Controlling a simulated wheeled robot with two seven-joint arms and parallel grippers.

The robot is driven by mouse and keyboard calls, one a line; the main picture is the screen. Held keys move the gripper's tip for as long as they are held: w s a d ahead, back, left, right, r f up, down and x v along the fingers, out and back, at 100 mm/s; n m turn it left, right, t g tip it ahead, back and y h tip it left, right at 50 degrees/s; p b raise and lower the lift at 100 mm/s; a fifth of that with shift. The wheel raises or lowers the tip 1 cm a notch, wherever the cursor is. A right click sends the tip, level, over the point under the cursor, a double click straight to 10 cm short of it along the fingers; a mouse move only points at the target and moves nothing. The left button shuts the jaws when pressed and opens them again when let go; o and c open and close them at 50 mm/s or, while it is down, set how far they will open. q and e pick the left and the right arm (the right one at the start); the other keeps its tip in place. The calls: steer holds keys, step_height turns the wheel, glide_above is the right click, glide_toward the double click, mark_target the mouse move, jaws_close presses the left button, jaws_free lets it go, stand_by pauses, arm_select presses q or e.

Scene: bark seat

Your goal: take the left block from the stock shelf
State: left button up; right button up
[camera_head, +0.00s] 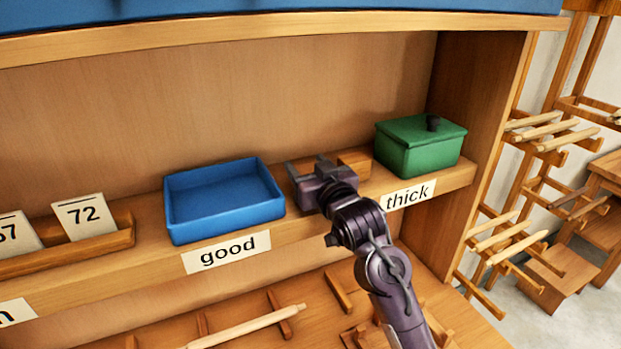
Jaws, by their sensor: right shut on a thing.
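My right gripper (318,184) reaches onto the wooden shelf between the blue tray and the green box. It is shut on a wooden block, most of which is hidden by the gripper. A brown wooden piece (354,162) shows just right of the gripper, in front of the back panel. I cannot tell whether it is part of the held block or a separate block. My left gripper is not in view.
An open, empty-looking blue tray (226,236) stands left of the gripper, above the "good" label (228,251). A lidded green box (420,146) stands right, above the "thick" label (408,196). A wooden holder (70,254) with number cards is far left. Below lie pegs and a pale rod (245,327).

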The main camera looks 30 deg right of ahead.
mark_target(308, 166)
steer(key=shift+r, duration=0.15)
step_height(308, 166, up, 20)
steer(key=b, duration=0.1)
steer(key=shift+f, duration=0.25)
